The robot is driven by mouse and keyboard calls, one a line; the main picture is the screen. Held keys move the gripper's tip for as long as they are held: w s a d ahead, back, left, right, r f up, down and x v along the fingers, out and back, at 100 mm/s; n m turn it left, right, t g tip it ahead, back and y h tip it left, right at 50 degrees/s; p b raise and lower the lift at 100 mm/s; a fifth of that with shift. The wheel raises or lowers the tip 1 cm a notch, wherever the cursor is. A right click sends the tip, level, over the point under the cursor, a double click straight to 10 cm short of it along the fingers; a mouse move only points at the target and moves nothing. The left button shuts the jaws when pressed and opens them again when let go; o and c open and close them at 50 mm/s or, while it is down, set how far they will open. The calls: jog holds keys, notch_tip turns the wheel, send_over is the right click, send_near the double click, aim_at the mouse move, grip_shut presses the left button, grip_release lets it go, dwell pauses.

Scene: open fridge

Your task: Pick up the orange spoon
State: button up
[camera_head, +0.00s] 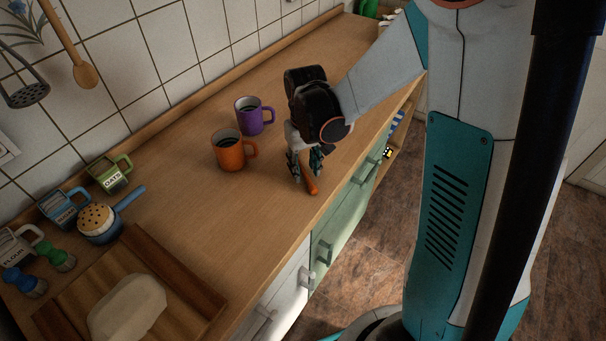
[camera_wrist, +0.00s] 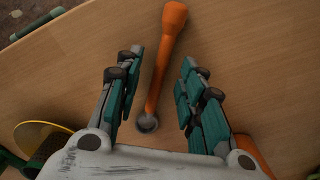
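The orange spoon (camera_wrist: 158,75) lies on the wooden counter (camera_wrist: 245,50). In the wrist view its orange handle points away from my gripper (camera_wrist: 152,92) and its small grey end lies nearest the palm. My gripper is open. Its two teal-padded fingers stand on either side of the spoon, with a gap on both sides. In the head view my gripper (camera_head: 305,168) points down over the counter near its front edge. There the orange handle (camera_head: 310,184) shows below the fingers; the rest of the spoon is hidden.
An orange mug (camera_head: 230,152) and a purple mug (camera_head: 250,118) stand left of my gripper. A wooden tray (camera_head: 200,294) with a pale block, blue pot (camera_head: 97,224) and labelled tins are at lower left. Green drawers (camera_head: 340,215) lie below the counter edge.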

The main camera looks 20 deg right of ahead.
aim_at(305, 172)
jog(key=shift+f, duration=0.55)
grip_shut()
jog(key=shift+r, duration=0.1)
notch_tip(305, 172, up, 20)
jog(key=p, duration=0.6)
